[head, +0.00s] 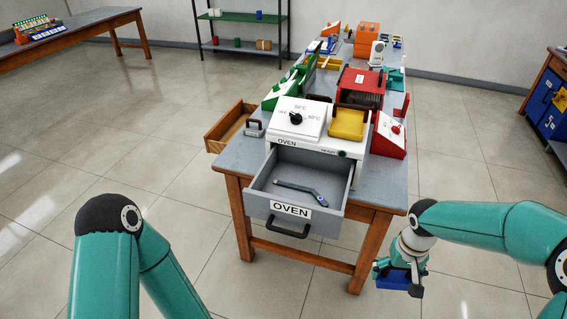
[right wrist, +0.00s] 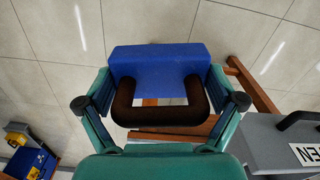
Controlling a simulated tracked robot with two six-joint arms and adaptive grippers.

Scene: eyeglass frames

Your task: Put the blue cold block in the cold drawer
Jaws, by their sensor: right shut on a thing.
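The blue cold block (head: 393,281) hangs in my right gripper (head: 402,272), off the right front corner of the table and above the floor. In the right wrist view the blue block (right wrist: 160,66) shows a dark brown loop handle (right wrist: 160,117), with the fingers closed on both sides of it. I see no drawer labelled cold. The open grey drawer (head: 263,178) at the table front is labelled OVEN and holds a dark grey bar-like piece (head: 300,191). Another wooden drawer (head: 229,128) stands open on the table's left side. My left gripper is out of view; only its arm shows.
The white oven unit (head: 298,118) with a dial stands above the open grey drawer. A red-and-white box (head: 388,137) stands beside it. A blue cabinet (head: 548,105) is at the far right. Open floor (head: 460,190) lies right of the table.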

